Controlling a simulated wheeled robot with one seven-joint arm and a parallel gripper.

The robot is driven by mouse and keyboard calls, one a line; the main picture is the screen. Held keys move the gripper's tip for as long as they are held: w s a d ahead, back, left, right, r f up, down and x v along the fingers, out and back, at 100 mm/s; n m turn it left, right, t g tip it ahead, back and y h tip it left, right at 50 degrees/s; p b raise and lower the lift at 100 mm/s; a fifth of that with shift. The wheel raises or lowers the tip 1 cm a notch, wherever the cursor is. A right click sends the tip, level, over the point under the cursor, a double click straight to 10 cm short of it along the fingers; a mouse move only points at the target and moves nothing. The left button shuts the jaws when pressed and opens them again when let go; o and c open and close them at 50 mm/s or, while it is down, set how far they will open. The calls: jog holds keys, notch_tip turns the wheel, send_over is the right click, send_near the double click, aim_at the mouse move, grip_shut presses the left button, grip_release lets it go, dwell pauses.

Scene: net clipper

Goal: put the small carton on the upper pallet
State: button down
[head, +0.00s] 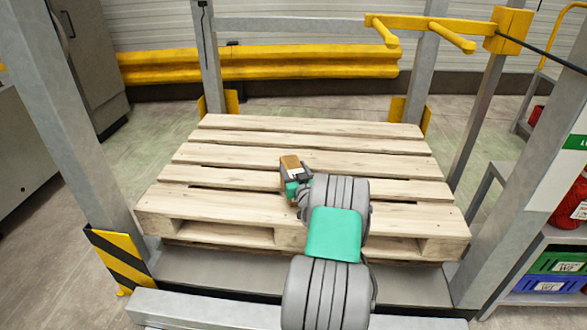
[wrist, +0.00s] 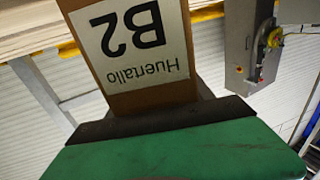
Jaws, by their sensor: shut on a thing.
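The small carton (head: 290,161) is brown and sits in my gripper (head: 294,180), which is shut on it. In the head view the carton shows over the middle of the wooden pallet (head: 225,150). Whether it touches the boards or hangs above them I cannot tell. In the wrist view the carton (wrist: 150,45) shows a white label reading "Huertallo B2", upside down, against the dark pad of my green finger (wrist: 170,150). My wrist hides part of the pallet's front right. Only one pallet shows clearly, and its top is bare.
Grey posts (head: 70,120) stand on both sides of the pallet. A yellow rail (head: 260,62) runs behind it, and a yellow bracket arm (head: 440,25) juts in at the upper right. A shelf with a blue bin (head: 545,285) stands at the right.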

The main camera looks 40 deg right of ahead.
jog(key=shift+f+b, duration=0.35)
jog(key=shift+b, duration=0.35)
dwell(0.3)
jog(key=c, duration=0.7)
grip_release()
jog(key=shift+r, duration=0.1)
jog(key=shift+c, duration=0.2)
jog(key=o, duration=0.4)
jog(key=shift+f, duration=0.2)
